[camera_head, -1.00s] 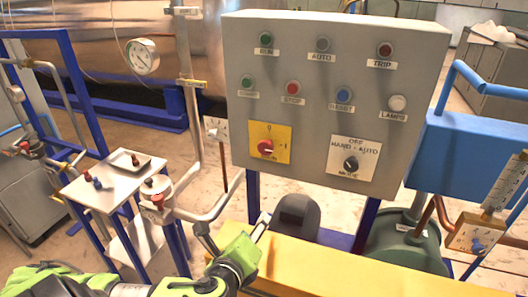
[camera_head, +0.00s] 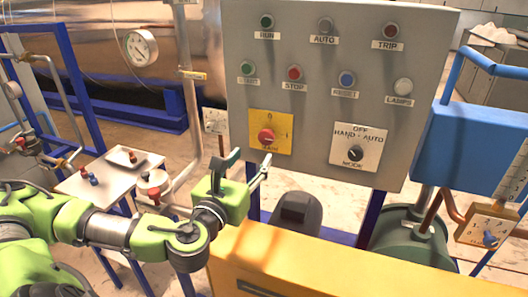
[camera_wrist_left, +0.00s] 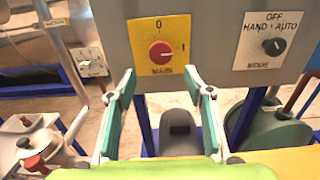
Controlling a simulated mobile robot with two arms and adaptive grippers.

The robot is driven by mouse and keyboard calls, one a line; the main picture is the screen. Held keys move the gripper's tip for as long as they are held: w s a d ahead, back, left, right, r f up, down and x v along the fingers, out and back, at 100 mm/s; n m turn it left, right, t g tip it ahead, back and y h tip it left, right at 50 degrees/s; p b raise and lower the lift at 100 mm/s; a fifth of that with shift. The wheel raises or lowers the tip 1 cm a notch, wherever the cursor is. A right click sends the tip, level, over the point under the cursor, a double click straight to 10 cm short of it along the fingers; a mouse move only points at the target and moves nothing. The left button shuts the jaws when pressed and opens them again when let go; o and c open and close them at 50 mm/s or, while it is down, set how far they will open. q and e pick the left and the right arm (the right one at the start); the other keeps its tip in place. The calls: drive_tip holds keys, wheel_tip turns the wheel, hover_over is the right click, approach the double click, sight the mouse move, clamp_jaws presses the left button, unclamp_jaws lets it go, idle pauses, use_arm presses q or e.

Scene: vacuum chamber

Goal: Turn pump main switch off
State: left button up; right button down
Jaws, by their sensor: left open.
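The main switch is a red rotary knob (camera_head: 266,137) on a yellow plate (camera_head: 285,131) marked 0, I and MAIN, low on the left of the grey panel. It also shows in the left wrist view as the red knob (camera_wrist_left: 161,51). My left gripper (camera_head: 246,165) is just below the plate, apart from it, with its fingers pointing up toward the panel. In the left wrist view my left gripper (camera_wrist_left: 158,82) is open and empty, its two fingers spread below and either side of the knob. My right gripper is not in view.
The grey panel (camera_head: 330,70) carries several lamps and buttons. The mode selector (camera_head: 355,153) is right of the main switch. A yellow box top (camera_head: 320,270) and a dark motor (camera_head: 297,212) lie below. A small table (camera_head: 75,187) with valves stands left.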

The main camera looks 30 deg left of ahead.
sight(265, 140)
use_arm(q)
drive_tip(key=b+x, duration=0.3)
drive_tip(key=x, duration=0.5)
drive_tip(key=shift+w+d+r+b, duration=0.1)
drive_tip(key=shift+w+r+b, duration=0.1)
drive_tip(key=shift+b, duration=0.1)
drive_tip(key=shift+w+f, duration=0.1)
drive_tip(key=shift+w, duration=0.4)
drive_tip(key=c, duration=1.1)
